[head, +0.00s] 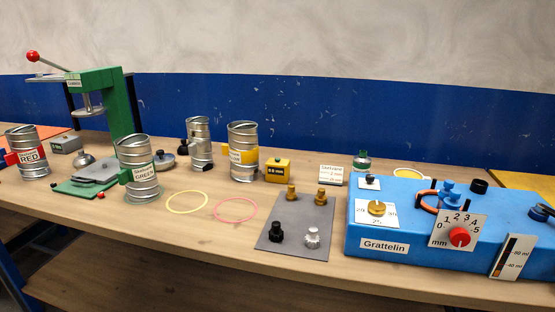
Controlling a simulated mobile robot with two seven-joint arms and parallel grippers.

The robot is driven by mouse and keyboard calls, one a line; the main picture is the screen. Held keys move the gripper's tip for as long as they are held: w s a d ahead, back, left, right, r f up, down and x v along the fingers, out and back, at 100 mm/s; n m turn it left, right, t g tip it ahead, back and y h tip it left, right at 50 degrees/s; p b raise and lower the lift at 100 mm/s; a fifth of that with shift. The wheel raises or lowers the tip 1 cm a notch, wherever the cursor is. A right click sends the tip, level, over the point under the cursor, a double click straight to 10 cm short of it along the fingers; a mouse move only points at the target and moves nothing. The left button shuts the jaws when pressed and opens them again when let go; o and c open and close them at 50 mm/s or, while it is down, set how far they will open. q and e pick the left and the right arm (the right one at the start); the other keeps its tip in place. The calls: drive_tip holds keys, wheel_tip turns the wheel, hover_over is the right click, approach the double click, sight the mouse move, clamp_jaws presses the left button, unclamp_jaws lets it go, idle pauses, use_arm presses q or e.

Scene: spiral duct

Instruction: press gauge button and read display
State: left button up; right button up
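No gauge is labelled as such. A small yellow box (278,170) with a dark label stands behind the grey mat; the label's digits are too small to read surely. A grey box (66,145) with a small plate sits at the left. A blue device (400,245) marked "Grattelin" stands at the right, with a brass knob on a dial (377,208) and a red knob (460,237) on a 0 to 5 mm scale. Neither of my grippers is in view.
Duct pieces labelled RED (28,160) and GREEN (138,170) stand left, with a yellow-labelled one (243,150) mid-table. A green press (115,100) stands at back left. A grey mat (290,220) holds several knobs. Bare wood (180,235) lies along the front.

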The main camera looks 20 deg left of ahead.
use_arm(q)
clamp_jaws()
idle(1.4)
